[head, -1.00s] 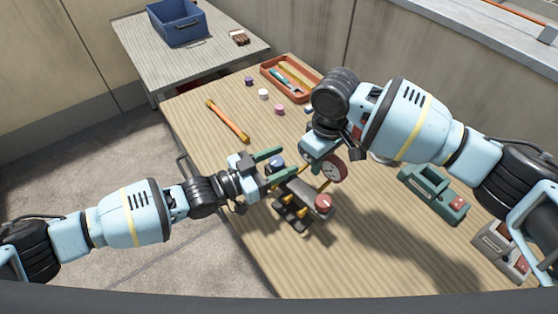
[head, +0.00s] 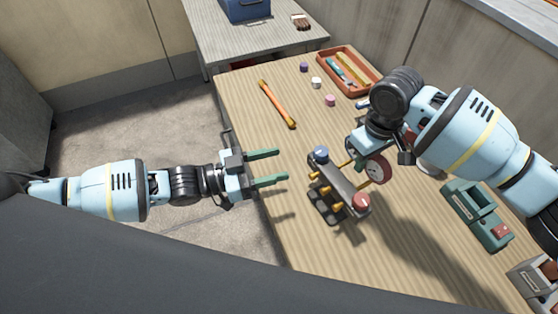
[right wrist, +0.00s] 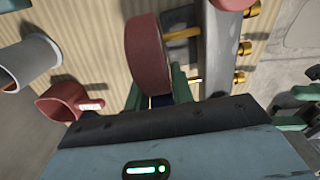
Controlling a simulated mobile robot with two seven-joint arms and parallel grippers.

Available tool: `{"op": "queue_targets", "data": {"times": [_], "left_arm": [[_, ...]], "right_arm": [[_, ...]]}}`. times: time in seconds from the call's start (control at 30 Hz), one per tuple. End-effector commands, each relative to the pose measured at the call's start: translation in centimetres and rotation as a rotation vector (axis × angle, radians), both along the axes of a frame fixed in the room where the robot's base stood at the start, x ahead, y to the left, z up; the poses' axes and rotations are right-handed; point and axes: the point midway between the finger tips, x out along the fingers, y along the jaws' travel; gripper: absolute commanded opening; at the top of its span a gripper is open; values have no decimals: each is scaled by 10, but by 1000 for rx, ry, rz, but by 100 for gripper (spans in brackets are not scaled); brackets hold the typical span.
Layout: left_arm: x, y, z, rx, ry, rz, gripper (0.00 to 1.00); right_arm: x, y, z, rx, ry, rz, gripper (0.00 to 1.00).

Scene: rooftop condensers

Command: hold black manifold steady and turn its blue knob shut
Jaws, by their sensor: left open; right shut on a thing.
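The manifold (head: 341,182) is a dark bar with brass fittings, over a black rack-like base on the wooden table. Its blue knob (head: 321,154) is at the far-left end and its red knob (head: 362,201) at the near-right end. A red-rimmed gauge (head: 377,170) is at its right side; the rim (right wrist: 148,55) and bar (right wrist: 228,52) also show in the right wrist view. My right gripper (head: 359,155) is shut on the manifold by the gauge; the exact grip is partly hidden. My left gripper (head: 283,164) is open and empty, left of the blue knob and apart from it.
An orange rod (head: 277,104), small coloured caps (head: 316,83) and an orange tool tray (head: 344,72) lie farther back. A green device (head: 476,215) is at the right. A side table (head: 265,40) holds a blue bin (head: 246,9). Table left of the manifold is clear.

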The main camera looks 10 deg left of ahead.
Motion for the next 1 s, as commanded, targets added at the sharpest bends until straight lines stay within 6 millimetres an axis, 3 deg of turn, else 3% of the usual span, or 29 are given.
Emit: {"op": "queue_targets", "data": {"times": [0.27, 0.3, 0.47, 0.67, 0.8, 1.0], "left_arm": [[0, 0, 0, 0, 0, 0, 54], [0, 0, 0, 0, 0, 0, 54], [0, 0, 0, 0, 0, 0, 54], [0, 0, 0, 0, 0, 0, 54], [0, 0, 0, 0, 0, 0, 54], [0, 0, 0, 0, 0, 0, 54]], "right_arm": [[1, -1, 1, -1, -1, -1, 0], [1, -1, 1, -1, -1, -1, 27], [0, -1, 0, -1, -1, -1, 48], [0, 0, 0, -1, -1, 0, 49], [0, 0, 0, 0, 0, 0, 67], [0, 0, 0, 0, 0, 0, 69]]}}
